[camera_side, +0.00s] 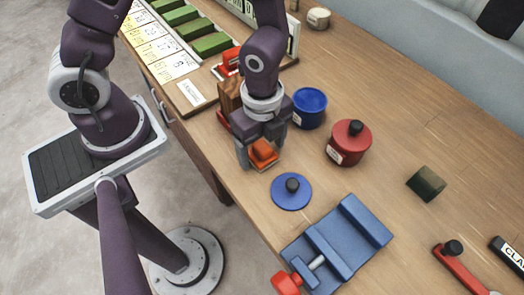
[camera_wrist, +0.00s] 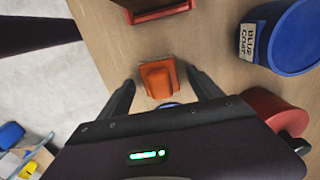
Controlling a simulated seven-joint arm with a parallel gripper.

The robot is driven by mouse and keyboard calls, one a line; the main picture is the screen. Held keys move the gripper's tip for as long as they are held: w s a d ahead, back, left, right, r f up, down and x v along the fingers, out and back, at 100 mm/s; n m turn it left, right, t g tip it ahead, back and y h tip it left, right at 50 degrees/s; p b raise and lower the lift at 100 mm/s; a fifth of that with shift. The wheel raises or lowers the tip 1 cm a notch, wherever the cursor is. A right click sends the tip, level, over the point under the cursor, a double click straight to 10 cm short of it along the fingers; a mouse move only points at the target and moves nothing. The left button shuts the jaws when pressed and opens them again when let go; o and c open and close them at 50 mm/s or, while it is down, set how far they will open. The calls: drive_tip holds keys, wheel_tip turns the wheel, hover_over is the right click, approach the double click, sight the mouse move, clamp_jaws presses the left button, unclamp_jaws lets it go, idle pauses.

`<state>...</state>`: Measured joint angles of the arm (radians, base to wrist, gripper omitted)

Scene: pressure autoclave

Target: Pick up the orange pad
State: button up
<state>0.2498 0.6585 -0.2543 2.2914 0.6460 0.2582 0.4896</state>
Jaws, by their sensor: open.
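The orange pad (camera_side: 263,150) is a small orange block with a raised upper part, on the wooden bench near its left edge. In the wrist view the orange pad (camera_wrist: 158,78) lies ahead, between the fingertips. My gripper (camera_side: 260,160) is open and pointing down around the pad, with one finger on each side. In the wrist view my gripper (camera_wrist: 160,80) shows a gap between each finger and the pad. I cannot tell how far the fingertips are above the bench.
A blue pot (camera_side: 308,110) and a red pot (camera_side: 348,145) stand to the right. A blue knobbed lid (camera_side: 291,193) lies in front, near a blue vise (camera_side: 345,235). A brown wooden block (camera_side: 229,97) is close behind. A dark green block (camera_side: 426,183) lies far right.

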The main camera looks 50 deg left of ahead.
sight(262, 146)
drive_tip(key=c, duration=1.5)
drive_tip(key=shift+r, duration=0.15)
wheel_tip(262, 146, up, 10)
drive_tip(key=shift+f, duration=0.1)
drive_tip(key=o, duration=0.5)
drive_tip(key=shift+c, duration=1.4)
